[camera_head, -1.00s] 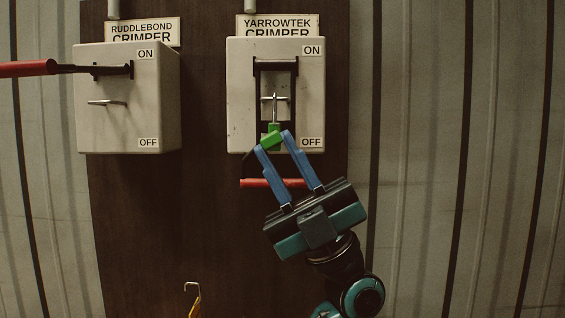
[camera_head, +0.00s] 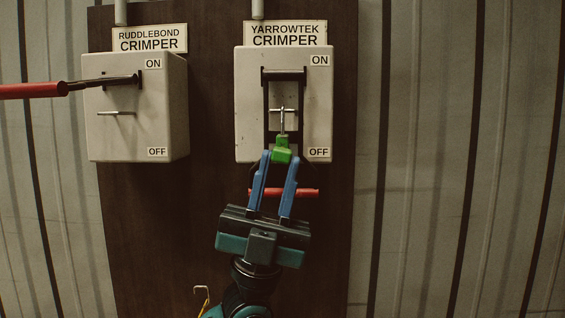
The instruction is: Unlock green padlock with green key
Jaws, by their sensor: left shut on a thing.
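The green padlock (camera_head: 282,140) hangs upright by its metal shackle at the front of the Yarrowtek crimper box (camera_head: 246,110), between the dark bars of its lever. My left gripper (camera_head: 279,157) comes up from below with blue fingers shut on a green piece, which looks like the green key (camera_head: 282,156). The key is directly under the padlock and seems to touch it; whether it is inserted cannot be told. My right gripper is not in view.
The Yarrowtek lever's red handle (camera_head: 307,193) is down, behind my fingers. The Ruddlebond crimper box (camera_head: 135,137) at left has its red handle (camera_head: 34,91) sticking out toward the left. A yellow-and-metal hooked item (camera_head: 203,293) shows at the bottom.

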